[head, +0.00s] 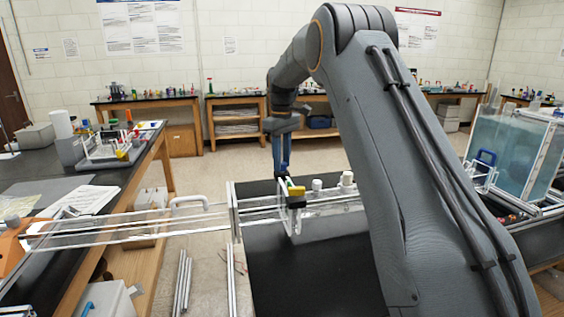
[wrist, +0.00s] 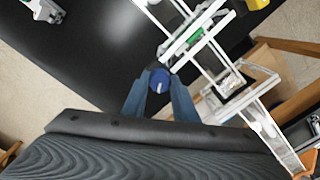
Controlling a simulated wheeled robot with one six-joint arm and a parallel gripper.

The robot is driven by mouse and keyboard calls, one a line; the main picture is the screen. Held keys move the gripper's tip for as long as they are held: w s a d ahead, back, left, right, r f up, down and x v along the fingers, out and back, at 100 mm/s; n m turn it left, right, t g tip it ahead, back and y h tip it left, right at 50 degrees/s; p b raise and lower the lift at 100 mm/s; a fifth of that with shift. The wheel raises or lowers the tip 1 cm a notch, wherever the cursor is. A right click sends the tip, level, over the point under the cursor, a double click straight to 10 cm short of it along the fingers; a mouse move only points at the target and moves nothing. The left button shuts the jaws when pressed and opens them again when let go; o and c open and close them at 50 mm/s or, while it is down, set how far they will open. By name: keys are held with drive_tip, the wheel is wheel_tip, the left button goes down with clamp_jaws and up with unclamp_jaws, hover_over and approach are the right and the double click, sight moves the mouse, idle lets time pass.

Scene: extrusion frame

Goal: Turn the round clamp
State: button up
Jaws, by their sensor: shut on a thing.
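The round clamp (wrist: 159,79) shows in the wrist view as a dark blue knob with a short white line on its top. It sits between the two blue fingertips of my gripper (wrist: 160,90), which are shut on its sides. In the head view my gripper (head: 283,172) points down at the clear-and-white frame (head: 187,215), next to a yellow part (head: 296,190). The knob itself cannot be made out clearly there.
The frame extends left over the gap towards a side bench (head: 135,170). A black table (head: 300,275) lies below my gripper. A clear water tank (head: 515,150) stands at the right. White round pieces stand just right of my gripper.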

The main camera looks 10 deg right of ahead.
drive_tip(key=shift+r+m, duration=0.1)
drive_tip(key=shift+m, duration=0.4)
drive_tip(key=o, duration=1.1)
drive_tip(key=shift+c, duration=0.2)
wheel_tip(320, 180, up, 8)
drive_tip(key=b, duration=0.3)
